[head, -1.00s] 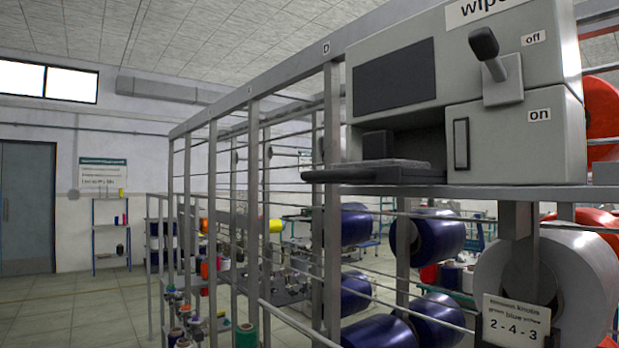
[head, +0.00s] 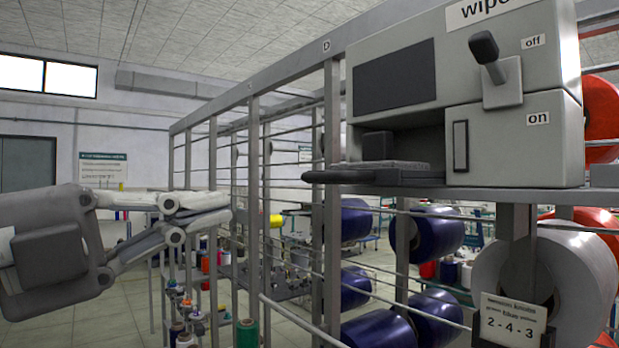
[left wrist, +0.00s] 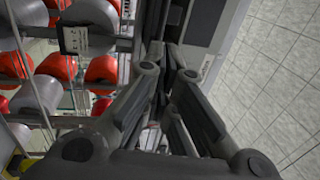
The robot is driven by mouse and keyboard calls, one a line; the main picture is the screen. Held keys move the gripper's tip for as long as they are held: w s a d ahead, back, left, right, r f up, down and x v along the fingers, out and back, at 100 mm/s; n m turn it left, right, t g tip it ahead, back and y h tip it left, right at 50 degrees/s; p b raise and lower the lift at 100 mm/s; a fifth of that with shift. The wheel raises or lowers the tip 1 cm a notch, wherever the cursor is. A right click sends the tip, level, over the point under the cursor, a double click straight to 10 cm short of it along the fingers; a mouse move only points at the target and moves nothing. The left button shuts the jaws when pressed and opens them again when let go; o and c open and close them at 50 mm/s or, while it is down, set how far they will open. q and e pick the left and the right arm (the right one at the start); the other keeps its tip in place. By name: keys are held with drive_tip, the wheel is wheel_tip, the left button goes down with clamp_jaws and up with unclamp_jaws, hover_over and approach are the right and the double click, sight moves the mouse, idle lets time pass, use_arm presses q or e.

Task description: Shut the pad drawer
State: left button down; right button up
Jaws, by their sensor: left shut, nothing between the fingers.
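The grey wiper box (head: 515,140) stands on the rack shelf at the right of the head view. Its pad drawer (head: 370,173) is a dark flat tray that sticks out to the left from the opening at the bottom of the box. A lever (head: 487,55) on the box front points up beside the "off" label. My left gripper (head: 228,205) is shut and empty, to the left of the drawer and a little lower in the picture, apart from it. In the left wrist view its fingers (left wrist: 172,95) fill the middle. My right gripper is not in view.
The metal rack frame (head: 333,200) with thin horizontal bars runs back to the left. Blue spools (head: 437,237) and a white spool (head: 545,275) hang below the shelf. A card (head: 510,318) reads 2-4-3. Coloured thread cones stand low behind the frame.

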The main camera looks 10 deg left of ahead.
sight(328, 178)
use_arm(q)
drive_tip(key=p+x, duration=0.5)
drive_tip(key=x, duration=0.8)
drive_tip(key=shift+w+d, duration=0.15)
drive_tip(key=shift+w+d+r+p, duration=0.15)
drive_tip(key=shift+w+p, duration=0.05)
drive_tip(key=shift+p, duration=0.15)
drive_tip(key=x, duration=0.3)
drive_tip(key=f+p+x, duration=0.1)
drive_tip(key=x, duration=0.1)
drive_tip(key=p+x, duration=0.1)
drive_tip(key=x, duration=0.2)
drive_tip(key=shift+w+d+f, duration=0.2)
drive_tip(key=shift+w+d, duration=0.15)
drive_tip(key=shift+w, duration=0.1)
drive_tip(key=shift+a, duration=0.1)
